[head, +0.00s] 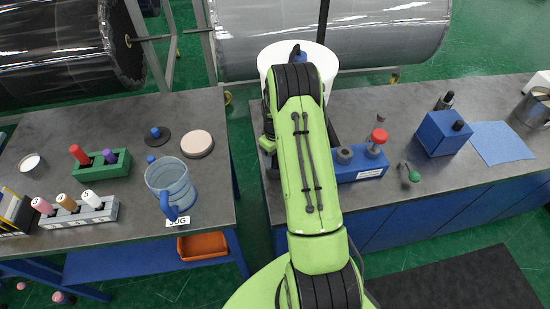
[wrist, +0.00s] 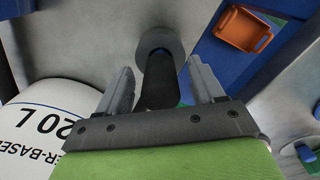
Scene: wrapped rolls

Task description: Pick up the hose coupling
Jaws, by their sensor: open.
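In the wrist view, a dark cylinder with a wide grey round end (wrist: 160,42) stands out between my fingers; I take it to be the hose coupling. My gripper (wrist: 162,82) is open, with one grey finger on each side of the dark part. Gaps show on both sides, so it does not look gripped. In the head view my green arm covers the gripper and this piece, over the left part of the right table.
A white bucket (head: 272,58) stands close by, behind my arm; its "20 L" side fills the left of the wrist view (wrist: 45,125).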

